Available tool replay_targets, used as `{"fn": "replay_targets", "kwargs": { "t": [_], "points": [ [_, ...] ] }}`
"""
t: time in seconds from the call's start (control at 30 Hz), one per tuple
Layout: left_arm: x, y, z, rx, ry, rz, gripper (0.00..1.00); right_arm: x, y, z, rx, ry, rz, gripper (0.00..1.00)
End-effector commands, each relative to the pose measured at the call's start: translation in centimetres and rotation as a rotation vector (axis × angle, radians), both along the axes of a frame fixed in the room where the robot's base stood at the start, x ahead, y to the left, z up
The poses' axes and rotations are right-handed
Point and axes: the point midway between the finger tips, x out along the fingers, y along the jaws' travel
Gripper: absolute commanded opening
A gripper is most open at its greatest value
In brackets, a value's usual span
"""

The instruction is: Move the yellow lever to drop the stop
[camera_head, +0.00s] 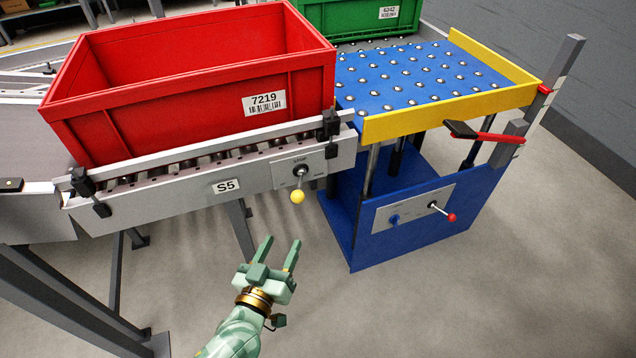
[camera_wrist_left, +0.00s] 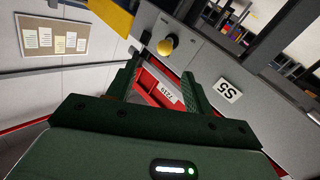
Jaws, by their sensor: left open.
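The yellow lever (camera_head: 297,196) has a yellow ball knob on a short stem. It hangs from a grey plate marked STOP (camera_head: 300,170) on the side of the conveyor (camera_head: 150,196). In the left wrist view the yellow knob (camera_wrist_left: 167,46) shows just above and between the fingers. My left gripper (camera_head: 280,246) is open and empty, below and a little left of the knob in the head view, apart from it. A red crate (camera_head: 190,115) labelled 7219 rests on the conveyor rollers. My right gripper is not in view.
A blue ball-transfer table (camera_head: 425,75) with yellow edges stands right of the conveyor; its blue lower panel carries a red-knobbed lever (camera_head: 451,217). A green crate (camera_head: 350,18) stands behind. The floor (camera_head: 400,310) in front is clear.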

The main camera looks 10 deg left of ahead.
Motion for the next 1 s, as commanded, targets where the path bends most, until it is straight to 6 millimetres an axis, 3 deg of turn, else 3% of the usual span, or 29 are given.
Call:
{"fn": "replay_targets", "kwargs": {
  "t": [0.17, 0.33, 0.8, 1.0],
  "points": [
    [0.1, 0.7, 0.3, 0.042, -0.015, 0.039, 0.52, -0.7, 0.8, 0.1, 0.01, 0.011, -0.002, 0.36],
    [1.8, 0.7, 0.1, 0.058, -0.016, 0.039, 0.52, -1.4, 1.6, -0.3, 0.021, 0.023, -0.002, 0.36],
    [13.0, 0.2, -0.3, 0.058, -0.012, 0.037, 0.52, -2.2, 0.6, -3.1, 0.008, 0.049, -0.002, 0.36],
    [15.7, 0.1, -0.1, 0.06, -0.012, 0.037, 0.52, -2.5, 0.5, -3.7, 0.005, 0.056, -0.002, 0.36]
  ]
}}
